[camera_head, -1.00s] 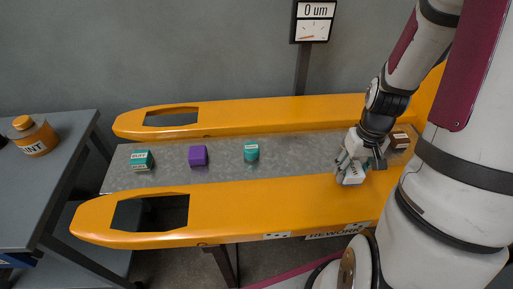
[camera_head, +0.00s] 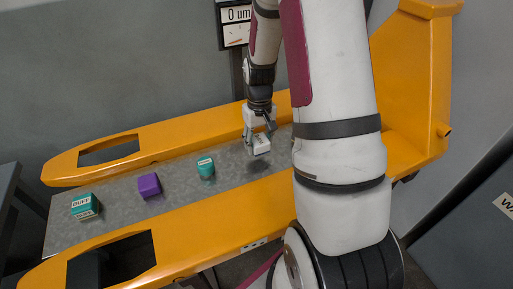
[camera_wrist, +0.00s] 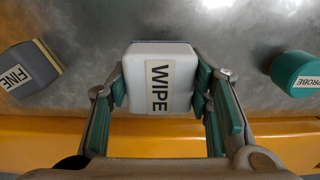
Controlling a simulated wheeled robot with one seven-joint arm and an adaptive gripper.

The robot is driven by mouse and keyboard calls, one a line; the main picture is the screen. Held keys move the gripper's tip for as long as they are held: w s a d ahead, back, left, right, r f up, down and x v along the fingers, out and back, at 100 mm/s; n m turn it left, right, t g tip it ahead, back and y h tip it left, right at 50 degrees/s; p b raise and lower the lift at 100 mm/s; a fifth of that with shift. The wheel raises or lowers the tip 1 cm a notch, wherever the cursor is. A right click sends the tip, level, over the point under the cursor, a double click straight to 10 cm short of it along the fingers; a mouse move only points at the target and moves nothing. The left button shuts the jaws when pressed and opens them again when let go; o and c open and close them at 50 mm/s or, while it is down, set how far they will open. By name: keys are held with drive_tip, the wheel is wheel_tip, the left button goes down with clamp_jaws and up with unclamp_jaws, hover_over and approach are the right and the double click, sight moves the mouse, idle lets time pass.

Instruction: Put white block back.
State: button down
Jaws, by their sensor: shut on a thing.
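My gripper (camera_head: 259,132) is shut on the white block (camera_head: 261,144), and a dark shadow on the grey plate (camera_head: 230,177) lies below it, so it appears held above the plate. In the wrist view the white block (camera_wrist: 160,92) reads "WIPE" and sits between the teal finger pads of my gripper (camera_wrist: 160,88). A teal round piece (camera_head: 206,168) stands on the plate to the left of my gripper. It reads "PROBE" in the wrist view (camera_wrist: 298,70).
A purple block (camera_head: 149,186) and a teal "BUFF" block (camera_head: 86,206) stand farther left on the plate. A grey "FINE" block (camera_wrist: 28,70) shows in the wrist view. Yellow rails (camera_head: 200,233) flank the plate. My arm hides the plate's right part.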

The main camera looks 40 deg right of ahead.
sight(257, 148)
drive_tip(key=shift+w+d+f, duration=0.1)
drive_tip(key=shift+w+f, duration=0.05)
drive_tip(key=shift+w, duration=0.45)
drive_tip(key=shift+f, duration=1.7)
drive_tip(key=shift+f, duration=0.15)
drive_tip(key=c, duration=0.8)
unclamp_jaws()
